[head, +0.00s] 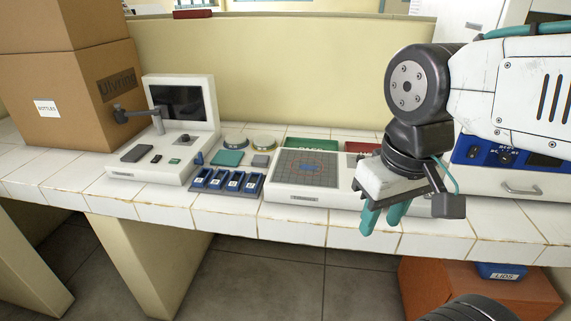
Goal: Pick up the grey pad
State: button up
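A small grey pad (261,160) lies flat on the white tiled bench, right of a teal pad (228,158) and behind the blue rack. A darker grey flat piece (137,153) lies on the base of the white device with a screen. My gripper (381,226) hangs at the front edge of the bench, right of the grey pad and well apart from it. Its two teal fingers point down with a narrow gap between them, and nothing shows in the gap.
A rack of blue slots (227,182) stands in front of the pads. A white unit with a grey gridded top (308,170) is to their right. The screen device (183,105) and cardboard boxes (80,95) are left.

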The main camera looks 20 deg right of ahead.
aim_at(261, 161)
jog(key=u, duration=1.7)
jog(key=i, duration=1.7)
jog(key=z, duration=2.8)
jog(key=i, duration=0.5)
jog(key=u, duration=0.1)
